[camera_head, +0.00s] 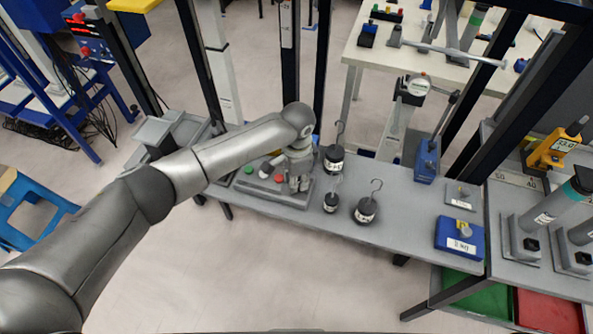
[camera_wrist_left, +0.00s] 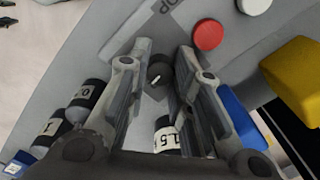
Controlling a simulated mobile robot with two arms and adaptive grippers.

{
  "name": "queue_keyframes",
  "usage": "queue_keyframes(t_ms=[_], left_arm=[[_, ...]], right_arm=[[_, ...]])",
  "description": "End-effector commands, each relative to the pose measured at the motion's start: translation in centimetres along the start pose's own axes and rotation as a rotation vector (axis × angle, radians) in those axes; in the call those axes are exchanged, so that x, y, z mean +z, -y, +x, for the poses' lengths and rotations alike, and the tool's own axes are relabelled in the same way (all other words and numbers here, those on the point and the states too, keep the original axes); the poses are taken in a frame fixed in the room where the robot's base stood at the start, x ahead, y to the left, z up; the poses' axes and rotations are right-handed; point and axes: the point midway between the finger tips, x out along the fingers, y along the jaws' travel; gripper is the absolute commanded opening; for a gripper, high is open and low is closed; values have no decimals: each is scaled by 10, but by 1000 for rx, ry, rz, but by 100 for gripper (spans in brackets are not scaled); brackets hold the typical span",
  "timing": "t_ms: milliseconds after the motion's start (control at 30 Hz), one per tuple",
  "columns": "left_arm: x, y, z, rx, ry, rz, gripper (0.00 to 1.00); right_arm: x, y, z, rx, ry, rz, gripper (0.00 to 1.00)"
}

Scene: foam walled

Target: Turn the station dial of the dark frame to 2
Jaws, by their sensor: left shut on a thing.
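The station dial (camera_wrist_left: 157,74) is a small dark round knob with a white pointer mark, seen in the left wrist view. It sits on a grey control panel (camera_wrist_left: 118,36), which also shows in the head view (camera_head: 272,196) on the bench. My left gripper (camera_head: 297,184) reaches down over the panel's right part. In the wrist view, the fingers of my left gripper (camera_wrist_left: 156,68) stand on both sides of the dial, shut on it. The number the pointer faces cannot be read. In the head view the gripper hides the dial. My right gripper is not in view.
Red (camera_wrist_left: 208,35) and white (camera_wrist_left: 254,5) buttons sit beside the dial; a green button (camera_head: 248,169) shows in the head view. Hooked dark weights (camera_head: 365,211) stand close to the right of the panel. A blue box (camera_head: 459,237) stands at the bench's right end.

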Motion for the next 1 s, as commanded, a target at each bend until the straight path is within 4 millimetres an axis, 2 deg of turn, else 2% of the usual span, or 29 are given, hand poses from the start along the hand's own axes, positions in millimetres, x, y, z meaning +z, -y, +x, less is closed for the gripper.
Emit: queue_keyframes(t_ms=[33, 100, 400, 700, 1000], left_arm=[[0, -1, -4, 4, 3, -42, 0], [0, -1, -4, 3, 4, -100, 0], [0, -1, -2, 1, 7, -283, 0], [0, 0, 0, 0, 9, -363, 0], [0, 0, 0, 0, 9, -372, 0]], right_arm=[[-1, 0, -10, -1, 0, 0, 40], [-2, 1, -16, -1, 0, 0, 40], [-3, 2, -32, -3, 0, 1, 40], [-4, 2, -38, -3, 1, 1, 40], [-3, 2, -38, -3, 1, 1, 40]])
